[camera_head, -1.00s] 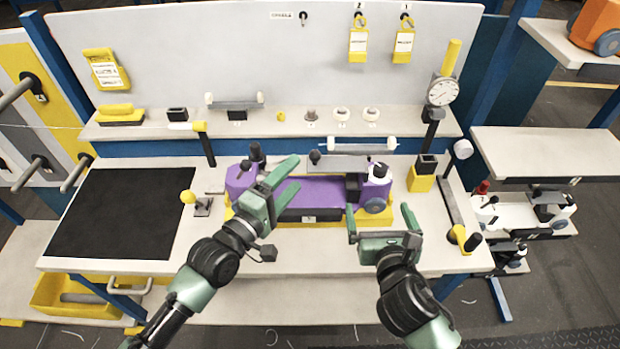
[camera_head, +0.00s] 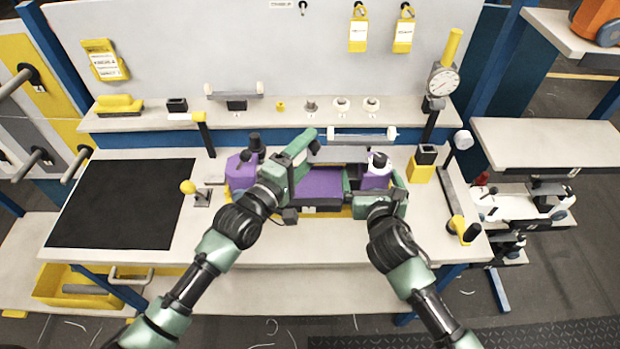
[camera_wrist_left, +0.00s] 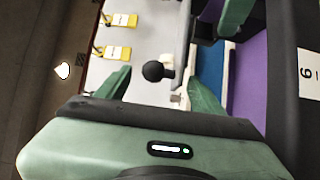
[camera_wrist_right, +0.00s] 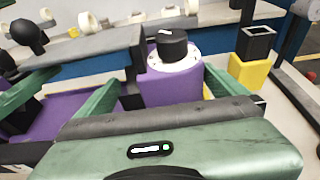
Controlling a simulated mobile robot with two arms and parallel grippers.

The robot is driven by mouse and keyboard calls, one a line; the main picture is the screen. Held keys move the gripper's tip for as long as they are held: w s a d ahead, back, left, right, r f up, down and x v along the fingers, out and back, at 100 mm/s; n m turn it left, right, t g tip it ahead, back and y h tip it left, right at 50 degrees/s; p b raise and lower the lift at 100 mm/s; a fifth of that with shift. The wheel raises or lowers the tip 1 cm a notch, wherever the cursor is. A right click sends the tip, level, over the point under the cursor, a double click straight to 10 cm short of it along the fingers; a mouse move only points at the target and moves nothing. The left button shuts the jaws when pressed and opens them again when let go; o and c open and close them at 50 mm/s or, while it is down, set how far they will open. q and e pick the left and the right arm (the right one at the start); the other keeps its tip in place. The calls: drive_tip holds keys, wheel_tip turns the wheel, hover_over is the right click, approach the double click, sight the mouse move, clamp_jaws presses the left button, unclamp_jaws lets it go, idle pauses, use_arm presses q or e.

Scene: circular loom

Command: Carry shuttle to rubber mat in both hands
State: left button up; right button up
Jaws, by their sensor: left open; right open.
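The purple shuttle (camera_head: 320,184) sits in a yellow-edged cradle on the bench, partly hidden by both grippers. The black rubber mat (camera_head: 122,204) lies flat and bare at the bench's left. My left gripper (camera_head: 300,160) is open over the shuttle's left-middle part; in the left wrist view a black ball knob (camera_wrist_left: 153,71) shows between its fingers, with the shuttle's purple body (camera_wrist_left: 248,75) to the right. My right gripper (camera_head: 373,183) is open at the shuttle's right end; in the right wrist view its fingers stand either side of the purple end with a black knob (camera_wrist_right: 172,44).
A yellow ball-topped post (camera_head: 188,187) stands between mat and shuttle. A dial gauge (camera_head: 443,83) and a black-and-yellow block (camera_head: 421,170) stand right of the shuttle. A shelf with small parts (camera_head: 310,116) runs behind. The bench front is clear.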

use_arm(q)
drive_tip(key=shift+w+d, duration=0.4)
drive_tip(key=shift+w, duration=0.2)
use_arm(e)
drive_tip(key=shift+x, duration=1.1)
use_arm(q)
drive_tip(key=c, duration=1.2)
use_arm(e)
drive_tip(key=c, duration=1.2)
use_arm(q)
clamp_jaws()
use_arm(e)
drive_tip(key=c, duration=0.5)
use_arm(q)
drive_tip(key=shift+r, duration=0.15)
